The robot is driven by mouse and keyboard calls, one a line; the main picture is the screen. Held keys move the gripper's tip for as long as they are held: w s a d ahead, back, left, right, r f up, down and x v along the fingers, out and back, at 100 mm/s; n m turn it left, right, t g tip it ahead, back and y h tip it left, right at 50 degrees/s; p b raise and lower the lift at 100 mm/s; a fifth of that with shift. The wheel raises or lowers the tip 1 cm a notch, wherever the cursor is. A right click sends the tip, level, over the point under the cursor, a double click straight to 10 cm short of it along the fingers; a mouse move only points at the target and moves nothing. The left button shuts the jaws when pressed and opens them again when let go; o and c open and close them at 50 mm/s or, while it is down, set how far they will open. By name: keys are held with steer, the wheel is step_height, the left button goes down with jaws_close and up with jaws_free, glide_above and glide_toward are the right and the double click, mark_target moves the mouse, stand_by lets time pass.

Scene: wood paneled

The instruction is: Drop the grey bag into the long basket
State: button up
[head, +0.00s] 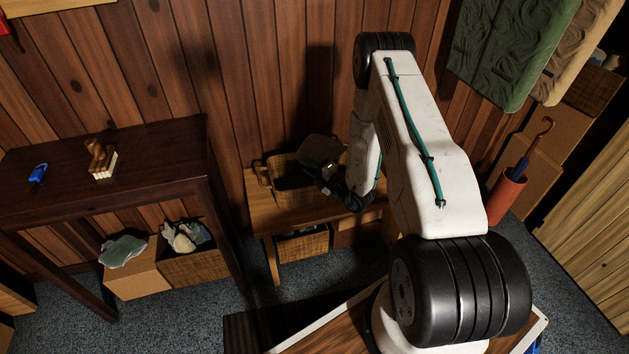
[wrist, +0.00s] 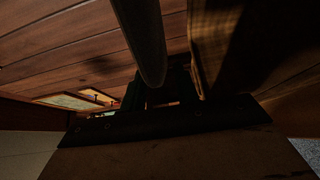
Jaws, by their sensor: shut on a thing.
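The long basket (head: 290,196) is woven and brown, with a looped handle at its left end. It stands on a low wooden bench against the panelled wall. My gripper (head: 328,180) is over the basket's right part, shut on what appears to be the grey bag (head: 321,149). That dark grey-brown shape shows just behind and above the gripper, near the wall. My wrist hides the basket's right end. The wrist view is very dark; a dark curved band crosses its top middle, and I cannot tell what it belongs to.
The low bench (head: 258,216) has another basket (head: 303,242) beneath it. A dark table (head: 130,150) at left bears a blue item and a small brush-like thing. Boxes (head: 135,277) with cloths stand under it. A red umbrella holder (head: 506,198) is at right.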

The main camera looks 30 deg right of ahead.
steer(key=shift+f, duration=0.2)
steer(key=o, duration=1.1)
steer(key=shift+s, duration=0.1)
steer(key=v, duration=0.7)
steer(key=shift+s+d, duration=0.15)
steer(key=shift+s, duration=0.15)
